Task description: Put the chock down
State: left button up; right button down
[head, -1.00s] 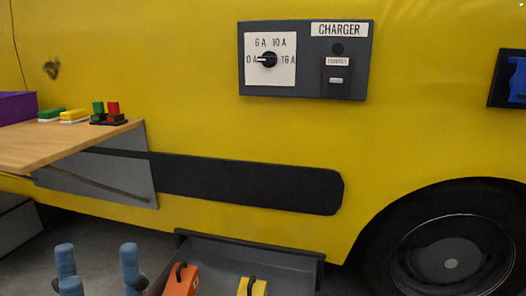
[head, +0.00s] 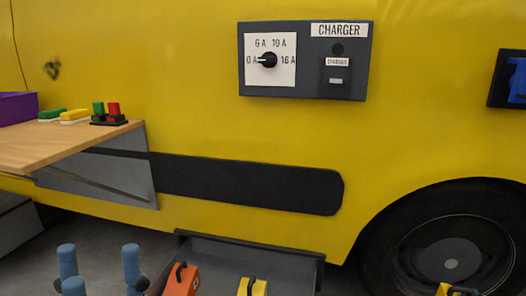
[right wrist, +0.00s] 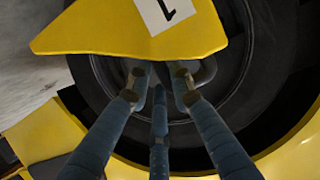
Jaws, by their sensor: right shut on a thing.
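A yellow chock (right wrist: 105,32) with a white label marked 1 fills the top of the right wrist view. My right gripper (right wrist: 161,78) is shut on its dark handle (right wrist: 203,72). The top of this chock also shows at the bottom right of the head view (head: 442,289), in front of the wheel; its underside is hidden. My left gripper (head: 100,262) is at the bottom left of the head view, its blue fingers spread and nothing seen between them. An orange chock (head: 179,285) and another yellow chock (head: 252,288) are in the grey tray (head: 250,252).
A black wheel (head: 450,258) sits in the arch of the yellow vehicle (head: 200,60). A wooden shelf (head: 60,148) juts out at the left. A charger panel (head: 305,60) is on the vehicle's side. Grey floor shows left of the chock in the right wrist view.

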jog(key=d+r, duration=0.2)
jog(key=shift+d+r, duration=0.35)
jog(key=shift+w+a+r, duration=0.1)
jog(key=shift+a+r, duration=0.05)
jog(key=w+a+r+n+y, duration=0.2)
jog(key=a, duration=0.7)
jog(key=w+a+r+n+y, duration=0.1)
jog(key=w+a+r+y, duration=0.15)
jog(key=a, duration=0.75)
jog(key=w+a+r+n+y, duration=0.2)
jog(key=w+a, duration=0.1)
jog(key=a, duration=0.6)
jog(key=s+a+r+m+t+h, duration=0.1)
jog(key=s+a+r+h, duration=0.1)
jog(key=s+a+r, duration=0.6)
jog(key=s+a+r+m+h, duration=0.3)
jog(key=s+a+r+h, duration=0.1)
jog(key=s+r, duration=0.6)
jog(key=a+r+n+y, duration=0.1)
jog(key=a+r+y, duration=0.1)
jog(key=a, duration=0.7)
jog(key=a+r+n+y, duration=0.1)
jog(key=a+r+y, duration=0.1)
jog(key=a, duration=0.7)
jog(key=shift+s+a+r+n, duration=0.3)
jog(key=shift+s, duration=0.05)
